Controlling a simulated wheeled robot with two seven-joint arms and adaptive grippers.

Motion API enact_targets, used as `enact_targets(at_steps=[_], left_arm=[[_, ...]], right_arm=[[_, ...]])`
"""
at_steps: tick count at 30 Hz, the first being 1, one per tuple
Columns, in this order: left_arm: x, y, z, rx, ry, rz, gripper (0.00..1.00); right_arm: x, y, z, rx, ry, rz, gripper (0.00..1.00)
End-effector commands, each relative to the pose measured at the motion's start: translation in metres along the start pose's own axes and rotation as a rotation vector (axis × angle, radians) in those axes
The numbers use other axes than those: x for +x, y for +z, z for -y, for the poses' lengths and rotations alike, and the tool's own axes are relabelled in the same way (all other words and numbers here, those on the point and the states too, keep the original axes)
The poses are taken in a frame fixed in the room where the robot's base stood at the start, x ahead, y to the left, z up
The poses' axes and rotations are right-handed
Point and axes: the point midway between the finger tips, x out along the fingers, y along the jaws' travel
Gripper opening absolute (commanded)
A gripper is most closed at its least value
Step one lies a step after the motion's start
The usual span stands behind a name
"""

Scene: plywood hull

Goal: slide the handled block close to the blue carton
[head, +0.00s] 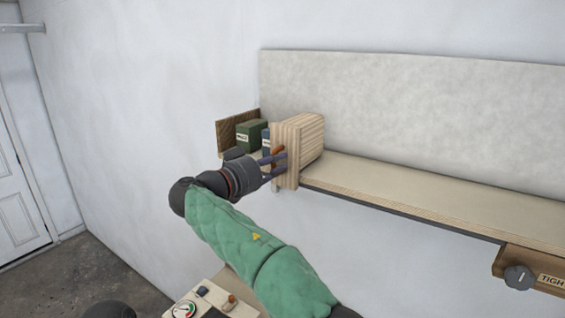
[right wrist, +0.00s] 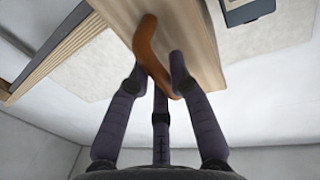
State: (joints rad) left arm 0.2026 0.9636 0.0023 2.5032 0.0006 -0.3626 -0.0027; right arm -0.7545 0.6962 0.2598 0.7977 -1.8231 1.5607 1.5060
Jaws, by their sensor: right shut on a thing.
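The handled block (head: 307,135) is a pale wooden block standing upright on the shelf, near its left end. Its orange-brown handle (right wrist: 146,45) faces me. My right gripper (head: 281,160) is shut on this handle; its dark fingers close around it in the right wrist view (right wrist: 165,80). The blue carton (head: 266,143) stands just left of the block in the head view, partly hidden by the block and my gripper. In the right wrist view the blue carton (right wrist: 245,12) shows at the top edge, with a small gap from the block.
The shelf (head: 420,190) is bare to the right of the block. A green carton (head: 248,134) stands left of the blue one, beside a brown end board (head: 230,130). A box with a dark knob (head: 519,277) hangs under the shelf at right.

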Motion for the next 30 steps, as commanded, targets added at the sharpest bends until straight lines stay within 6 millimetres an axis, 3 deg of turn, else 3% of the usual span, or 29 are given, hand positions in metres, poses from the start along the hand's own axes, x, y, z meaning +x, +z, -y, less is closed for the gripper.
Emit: enact_targets(at_steps=[12,13,15,16,26,30], left_arm=[[-0.001,0.000,0.000,0.000,0.000,0.001,0.46],[-0.001,0.000,0.000,0.000,0.000,0.001,0.46],[-0.001,0.000,0.000,0.000,0.000,0.001,0.46],[-0.001,0.000,0.000,0.000,0.000,0.001,0.46],[-0.001,0.000,0.000,0.000,0.000,0.000,0.46],[-0.001,0.000,0.000,0.000,0.000,0.000,0.46]], right_arm=[[0.000,0.000,0.002,0.000,0.001,0.000,0.00],[0.000,0.000,0.001,0.000,0.001,0.000,0.23],[0.000,0.000,0.001,0.000,0.001,0.000,0.43],[0.000,0.000,0.001,0.000,0.001,0.000,0.46],[-0.001,0.000,0.002,0.000,0.000,0.000,0.46],[-0.013,0.000,0.002,0.000,-0.002,-0.001,0.46]])
